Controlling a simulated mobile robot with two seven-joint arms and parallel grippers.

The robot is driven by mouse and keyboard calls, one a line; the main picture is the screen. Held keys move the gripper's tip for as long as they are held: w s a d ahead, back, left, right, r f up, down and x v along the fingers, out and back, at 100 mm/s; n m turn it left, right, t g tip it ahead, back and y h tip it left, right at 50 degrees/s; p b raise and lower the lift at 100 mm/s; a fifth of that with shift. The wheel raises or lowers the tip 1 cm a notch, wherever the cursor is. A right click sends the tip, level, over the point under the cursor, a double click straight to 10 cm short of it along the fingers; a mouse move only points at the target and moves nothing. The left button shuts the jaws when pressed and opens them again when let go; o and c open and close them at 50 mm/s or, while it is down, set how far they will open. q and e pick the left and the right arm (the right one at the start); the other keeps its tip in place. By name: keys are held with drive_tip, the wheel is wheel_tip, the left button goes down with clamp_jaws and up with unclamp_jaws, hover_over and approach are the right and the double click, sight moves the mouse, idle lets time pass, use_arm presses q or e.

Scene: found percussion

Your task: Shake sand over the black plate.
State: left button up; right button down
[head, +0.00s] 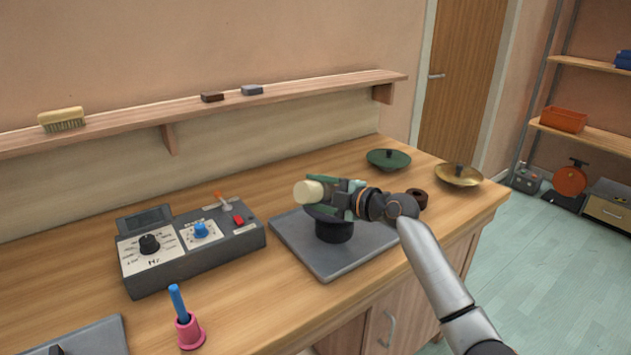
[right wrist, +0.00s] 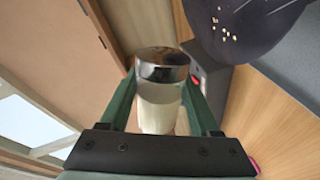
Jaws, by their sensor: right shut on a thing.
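My right gripper (head: 325,192) is shut on the sand shaker, a cream cylinder (head: 307,193) that lies tipped over in its jaws, above the black plate. In the right wrist view the shaker (right wrist: 159,105) sits between the green fingers, with a shiny metal cap (right wrist: 161,65). The black plate (head: 332,221) is on a dark stand, partly hidden by my gripper and the shaker. It also shows at the upper right of the right wrist view (right wrist: 250,32), with several pale grains or spots on it. My left gripper is not in view.
The stand is on a grey mat (head: 290,233). A control box (head: 190,250) with knobs is left of it, and a pink holder with a blue handle (head: 189,332) is in front. Green (head: 388,159) and brass (head: 458,175) discs are at the right. A shelf (head: 250,106) runs behind.

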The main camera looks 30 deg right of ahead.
drive_tip(key=shift+f+m, duration=0.1)
drive_tip(key=shift+m, duration=0.2)
drive_tip(key=shift+s+d+f+b, duration=0.15)
drive_tip(key=shift+d+b, duration=0.25)
drive_tip(key=shift+b, duration=0.05)
drive_tip(key=shift+s+d+b, duration=0.4)
drive_tip(key=shift+d+b, duration=0.3)
drive_tip(key=shift+d, duration=0.1)
drive_tip(key=shift+s+d+b, duration=0.35)
drive_tip(key=shift+d+b, duration=0.35)
drive_tip(key=shift+d, duration=0.1)
drive_tip(key=shift+s+d+r, duration=0.2)
drive_tip(key=shift+d, duration=0.15)
drive_tip(key=shift+w+d+f+b, duration=0.2)
drive_tip(key=shift+w+d+b, duration=0.3)
drive_tip(key=shift+b, duration=0.5)
drive_tip(key=shift+w+d+r+b, duration=0.1)
drive_tip(key=shift+w+d+b, duration=0.4)
drive_tip(key=shift+d+b, duration=0.25)
drive_tip(key=shift+w+d+r+b, duration=0.1)
drive_tip(key=shift+w+d+b, duration=0.4)
drive_tip(key=shift+d, duration=0.3)
drive_tip(key=shift+s, duration=0.1)
